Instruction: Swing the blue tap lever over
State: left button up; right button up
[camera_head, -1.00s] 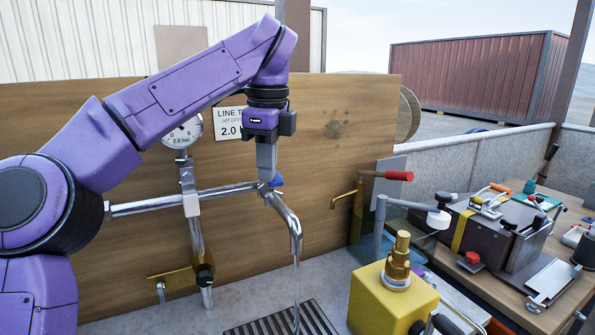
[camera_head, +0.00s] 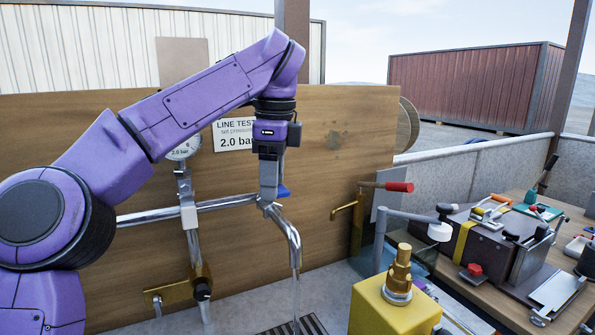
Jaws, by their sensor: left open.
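The blue tap lever (camera_head: 284,191) shows as a small blue piece at the top of the chrome tap (camera_head: 287,228), just right of my left gripper's fingers. My left gripper (camera_head: 269,192) points straight down over the tap body. Its jaws are open, and the fingers hide the left part of the lever and the tap's top. I cannot tell whether they touch the lever. A thin stream runs down from the spout. My right gripper is out of view.
A horizontal chrome pipe (camera_head: 160,215) runs to the tap in front of a wooden board (camera_head: 345,112). A pressure gauge (camera_head: 186,149) is partly behind my left arm. A brass tap with a red handle (camera_head: 398,187) and a yellow block (camera_head: 392,308) stand to the right. A cluttered bench lies beyond.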

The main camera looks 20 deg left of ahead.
pick_arm(q)
notch_tip(320, 180, up, 6)
jog(key=p, duration=0.5)
jog(key=shift+p, duration=0.3)
notch_tip(320, 180, up, 11)
jog(key=p, duration=0.7)
jog(key=shift+s+d, duration=0.2)
jog(key=shift+d, duration=0.2)
jog(key=shift+f, duration=0.15)
